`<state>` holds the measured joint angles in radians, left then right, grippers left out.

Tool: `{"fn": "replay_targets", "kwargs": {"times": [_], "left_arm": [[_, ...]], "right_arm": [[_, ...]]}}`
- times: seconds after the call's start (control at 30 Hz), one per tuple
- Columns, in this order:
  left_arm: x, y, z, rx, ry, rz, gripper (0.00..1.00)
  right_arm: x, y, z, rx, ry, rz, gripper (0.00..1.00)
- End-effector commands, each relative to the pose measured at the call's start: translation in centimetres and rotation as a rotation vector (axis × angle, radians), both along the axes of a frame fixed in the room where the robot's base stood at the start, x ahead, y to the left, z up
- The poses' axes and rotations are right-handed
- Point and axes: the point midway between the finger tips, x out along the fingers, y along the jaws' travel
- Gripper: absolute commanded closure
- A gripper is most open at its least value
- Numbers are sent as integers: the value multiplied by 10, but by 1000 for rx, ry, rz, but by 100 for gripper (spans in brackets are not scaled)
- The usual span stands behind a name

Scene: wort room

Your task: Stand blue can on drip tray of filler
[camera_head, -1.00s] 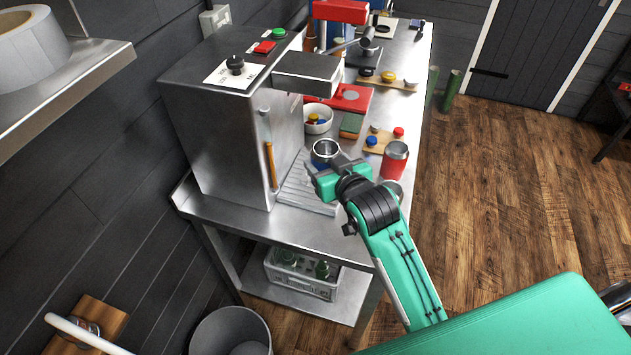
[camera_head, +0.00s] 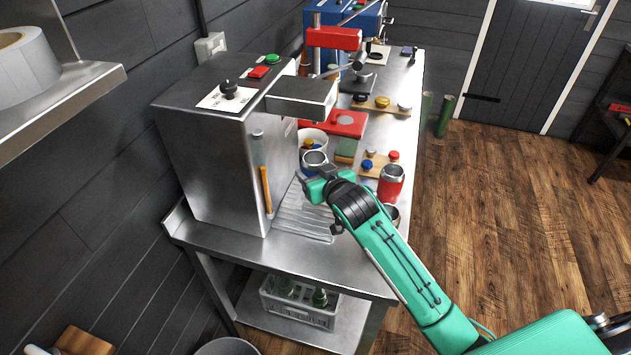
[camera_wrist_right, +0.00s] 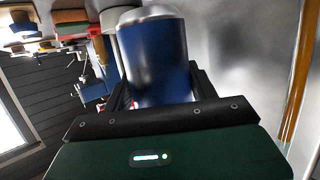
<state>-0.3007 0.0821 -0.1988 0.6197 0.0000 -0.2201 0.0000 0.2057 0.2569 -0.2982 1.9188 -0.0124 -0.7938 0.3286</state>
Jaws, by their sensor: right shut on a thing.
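The blue can (camera_head: 314,160) has an open silver top and stands roughly upright in my right gripper (camera_head: 316,178). In the right wrist view the can (camera_wrist_right: 155,65) fills the space between the two dark fingers, which are shut on it. The filler (camera_head: 208,155) is a tall steel box with a head jutting to the right. Its ribbed drip tray (camera_head: 303,224) lies at its foot. The can appears above the back part of the tray; the exact gap below it is hidden by the gripper. My left gripper is not in view.
A red can (camera_head: 390,183) stands right of my gripper with a steel cup (camera_head: 391,215) near it. A white bowl (camera_head: 318,137), a green-topped sponge block (camera_head: 346,148) and a red scale-like plate (camera_head: 348,122) lie behind.

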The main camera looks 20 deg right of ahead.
Motion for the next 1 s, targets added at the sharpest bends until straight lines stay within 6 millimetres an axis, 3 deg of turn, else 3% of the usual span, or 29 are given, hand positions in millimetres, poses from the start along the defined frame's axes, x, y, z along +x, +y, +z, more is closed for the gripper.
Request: {"fn": "replay_targets", "kwargs": {"times": [0.23, 0.73, 0.77, 0.83, 0.87, 1.0], "left_arm": [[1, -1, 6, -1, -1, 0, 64], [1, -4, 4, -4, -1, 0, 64], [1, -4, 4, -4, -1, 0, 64], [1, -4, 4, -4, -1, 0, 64], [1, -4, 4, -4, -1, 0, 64], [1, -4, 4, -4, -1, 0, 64]], "right_arm": [[-1, 0, -32, 0, 3, 0, 62], [-1, 0, -40, 0, 0, 0, 62], [0, 0, -39, 0, 0, 0, 38], [0, 0, -39, 0, 0, 0, 24], [0, 0, -39, 0, 0, 0, 20], [0, 0, -39, 0, 0, 0, 20]]}}
